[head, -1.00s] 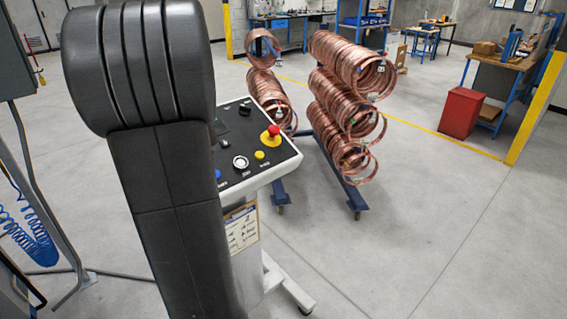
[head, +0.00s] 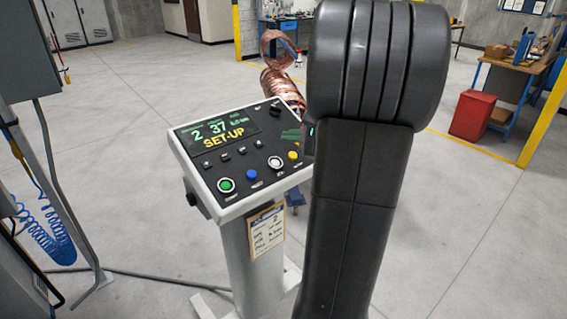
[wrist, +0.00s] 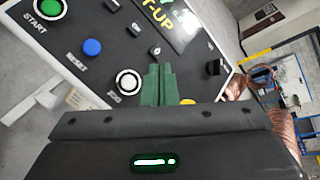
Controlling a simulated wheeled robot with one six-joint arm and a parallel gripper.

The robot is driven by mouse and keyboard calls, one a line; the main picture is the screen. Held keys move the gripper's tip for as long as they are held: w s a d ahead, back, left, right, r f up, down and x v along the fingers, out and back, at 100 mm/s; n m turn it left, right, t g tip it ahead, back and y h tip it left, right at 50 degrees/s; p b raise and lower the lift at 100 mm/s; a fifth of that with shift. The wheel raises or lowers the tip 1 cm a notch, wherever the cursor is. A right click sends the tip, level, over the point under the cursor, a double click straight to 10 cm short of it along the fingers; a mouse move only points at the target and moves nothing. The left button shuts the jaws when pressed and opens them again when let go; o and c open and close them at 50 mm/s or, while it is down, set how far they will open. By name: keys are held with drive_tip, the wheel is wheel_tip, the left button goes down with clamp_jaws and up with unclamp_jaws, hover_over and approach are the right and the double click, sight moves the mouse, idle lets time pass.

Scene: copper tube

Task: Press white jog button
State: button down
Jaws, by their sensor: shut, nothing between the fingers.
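The white jog button (head: 275,162) with a dark ring sits on the sloped control panel (head: 187,160), between the blue reset button (head: 252,174) and a yellow button (head: 293,155). In the wrist view, the white button (wrist: 128,82) is plainly visible above its label. My gripper (head: 284,134) has green fingers that are shut and empty. In the wrist view, the fingertips (wrist: 158,67) appear just right of the white button, over the black panel face. The head view shows them beyond the button. I cannot tell their height above the panel. My arm hides the panel's right end.
The green start button (head: 226,185) is at the panel's left, below the lit SET-UP display (head: 222,138). A clipboard (head: 266,230) hangs on the pedestal. Copper coils (head: 283,86) stand behind the panel, partly hidden by my arm.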

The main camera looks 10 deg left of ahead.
sight(273, 160)
drive_tip(key=shift+f, duration=0.1)
drive_tip(key=a+f+b, duration=0.1)
drive_tip(key=f+b, duration=0.1)
drive_tip(key=w+a+f+b, duration=0.1)
drive_tip(key=f+b, duration=0.1)
drive_tip(key=f, duration=0.1)
drive_tip(key=w+a+f+b, duration=0.1)
drive_tip(key=f+b, duration=0.1)
drive_tip(key=f, duration=0.1)
drive_tip(key=shift+w, duration=0.1)
idle(2.2)
drive_tip(key=shift+w+a+f+b, duration=0.1)
drive_tip(key=shift+f+b, duration=0.2)
drive_tip(key=shift+b, duration=0.05)
drive_tip(key=shift+w+a+f+b, duration=0.1)
drive_tip(key=shift+a+f+b, duration=0.05)
drive_tip(key=shift+f+b, duration=0.4)
idle(0.6)
drive_tip(key=shift+r, duration=0.1)
drive_tip(key=shift+s+d+r+p, duration=0.1)
drive_tip(key=shift+d+r+p, duration=0.05)
drive_tip(key=shift+r+p, duration=0.25)
drive_tip(key=shift+s+d+r+p, duration=0.15)
drive_tip(key=shift+r+p, duration=0.1)
drive_tip(key=shift+r, duration=0.15)
drive_tip(key=shift+r, duration=0.1)
